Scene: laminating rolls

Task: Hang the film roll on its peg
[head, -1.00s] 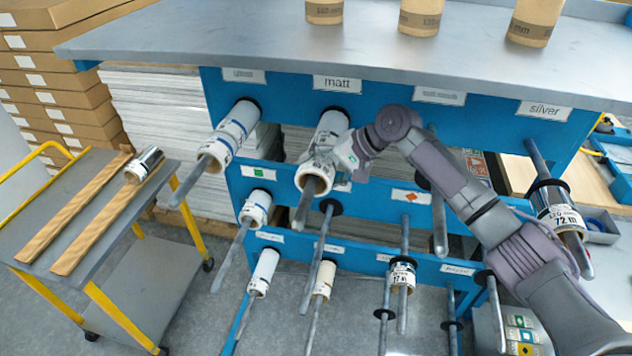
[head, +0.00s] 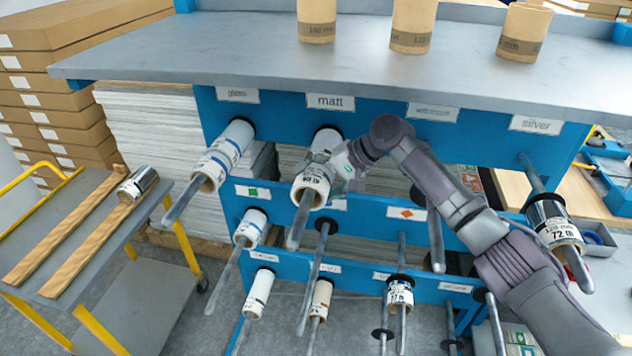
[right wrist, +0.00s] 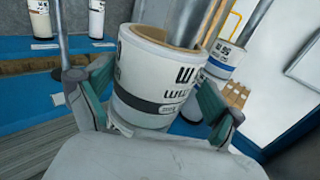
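A white film roll (head: 312,183) with a brown core and dark print sits around the peg under the "matt" sign (head: 330,102). The peg's bare tip (head: 296,235) sticks out of the core. My right gripper (head: 335,172) is shut on the roll, a finger on each side. In the right wrist view the roll (right wrist: 150,85) shows a grey band, between the green-padded fingers (right wrist: 155,108). More white roll (head: 325,140) shows behind the gripper, nearer the panel; I cannot tell if it is a separate roll. My left gripper is not in view.
A white roll (head: 222,158) hangs on the neighbouring left peg, close by. A dark-banded roll (head: 552,225) hangs on the "silver" peg. Lower pegs carry smaller rolls. A cart (head: 90,215) at left holds a silvery roll (head: 138,184). Brown rolls stand on the top (head: 250,65).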

